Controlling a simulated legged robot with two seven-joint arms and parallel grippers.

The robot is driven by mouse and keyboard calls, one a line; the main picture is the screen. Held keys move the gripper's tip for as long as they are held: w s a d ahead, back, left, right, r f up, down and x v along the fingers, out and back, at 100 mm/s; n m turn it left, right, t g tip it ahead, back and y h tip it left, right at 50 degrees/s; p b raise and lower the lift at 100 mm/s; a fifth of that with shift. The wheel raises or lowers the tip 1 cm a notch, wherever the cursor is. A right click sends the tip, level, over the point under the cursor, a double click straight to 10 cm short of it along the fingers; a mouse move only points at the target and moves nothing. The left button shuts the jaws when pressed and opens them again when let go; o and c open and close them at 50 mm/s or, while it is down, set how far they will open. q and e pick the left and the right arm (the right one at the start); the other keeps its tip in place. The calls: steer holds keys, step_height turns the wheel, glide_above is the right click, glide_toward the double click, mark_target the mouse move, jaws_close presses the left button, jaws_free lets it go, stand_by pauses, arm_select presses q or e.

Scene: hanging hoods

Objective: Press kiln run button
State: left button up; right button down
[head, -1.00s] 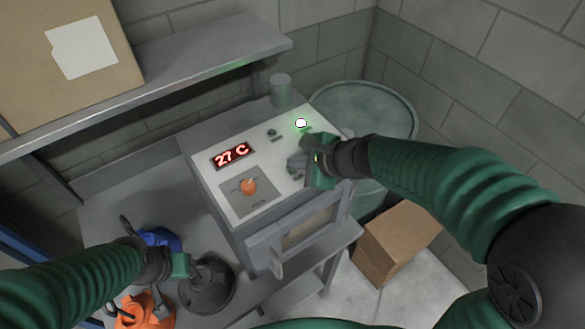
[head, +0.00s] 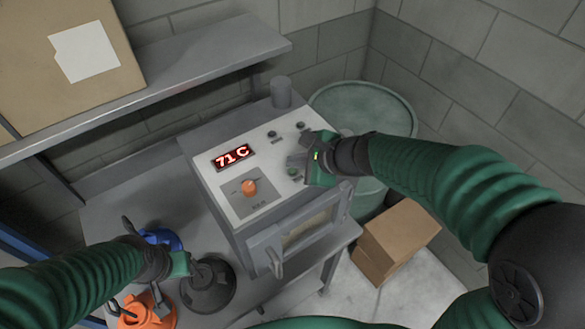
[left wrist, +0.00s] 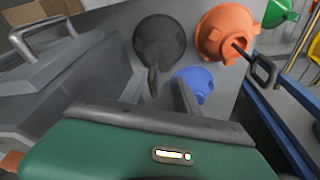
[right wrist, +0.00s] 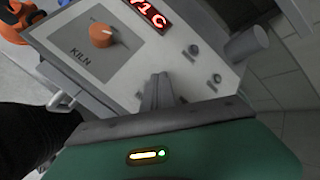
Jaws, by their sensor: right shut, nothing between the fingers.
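The kiln (head: 240,200) has a pale top panel with a red display reading 71 C (head: 233,157), an orange knob (head: 249,187) and small dark round controls (head: 272,134), (head: 301,125). My right gripper (head: 294,160) is shut and empty, its tips over the panel's right part. The right wrist view shows its fingers (right wrist: 157,88) together, low at the panel between the knob and round controls. They partly hide the panel there; I cannot tell whether they touch a button. My left gripper (head: 192,270) is by the dark hood (head: 208,285); its fingers (left wrist: 170,95) are apart and empty.
An orange hood (head: 145,312) and a blue hood (head: 163,240) sit left of the kiln. A grey shelf (head: 200,75) with a cardboard box (head: 110,40) is above. A green barrel (head: 365,105) and a floor box (head: 398,240) stand to the right.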

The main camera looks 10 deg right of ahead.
step_height(320, 180, up, 5)
steer(key=p, duration=0.4)
stand_by(0.3)
stand_by(0.4)
